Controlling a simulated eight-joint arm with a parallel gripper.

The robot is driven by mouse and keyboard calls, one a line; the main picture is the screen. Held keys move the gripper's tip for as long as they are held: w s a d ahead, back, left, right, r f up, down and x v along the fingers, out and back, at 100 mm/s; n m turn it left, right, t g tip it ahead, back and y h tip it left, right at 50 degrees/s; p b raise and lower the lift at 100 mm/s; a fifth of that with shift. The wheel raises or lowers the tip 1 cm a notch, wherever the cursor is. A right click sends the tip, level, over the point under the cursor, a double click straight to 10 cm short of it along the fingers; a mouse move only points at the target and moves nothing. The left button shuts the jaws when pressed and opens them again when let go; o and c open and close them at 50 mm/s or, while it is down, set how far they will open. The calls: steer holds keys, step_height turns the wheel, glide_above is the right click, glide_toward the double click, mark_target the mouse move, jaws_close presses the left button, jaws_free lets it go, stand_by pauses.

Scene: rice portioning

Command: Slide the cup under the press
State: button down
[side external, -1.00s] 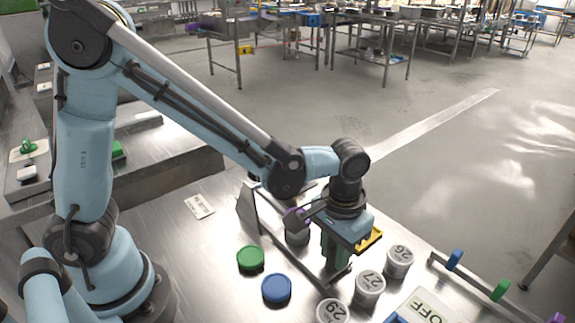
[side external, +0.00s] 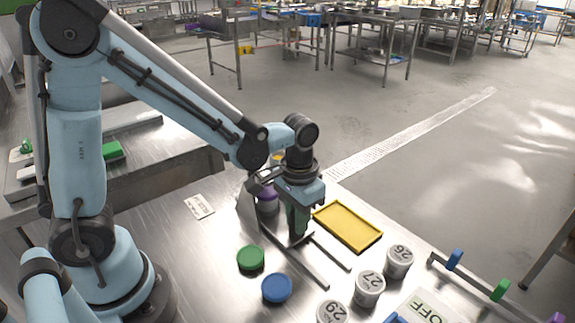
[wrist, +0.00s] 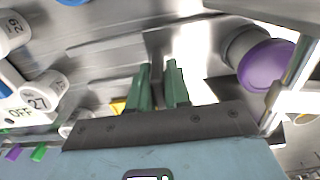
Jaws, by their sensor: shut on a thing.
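The grey cup with a purple lid (side external: 266,198) stands upright at the far end of two dark rails (side external: 308,270), beside a grey upright plate (side external: 246,212). My arm partly hides it. My gripper (side external: 297,232) is low between the rails, just to the cup's right. In the wrist view the green fingers (wrist: 159,76) are close together with a narrow gap, and I see nothing between them. The purple-lidded cup (wrist: 264,64) is off to their right there, next to a metal post (wrist: 298,68). The press is mostly hidden behind my arm; I cannot tell whether the cup is under it.
A yellow tray (side external: 349,224) lies right of the rails. Green (side external: 250,258) and blue (side external: 276,288) discs lie to their left. White numbered cups (side external: 369,288) and an OFF sign (side external: 424,308) are at the front right. The near part between the rails is clear.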

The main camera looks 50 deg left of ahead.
mark_target(285, 224)
steer(key=shift+a, duration=2)
steer(key=c, duration=1.2)
jaws_free()
steer(key=shift+o, duration=0.2)
steer(key=shift+r, duration=0.1)
steer(key=shift+r, duration=0.25)
step_height(285, 224, up, 11)
steer(key=shift+r, duration=0.2)
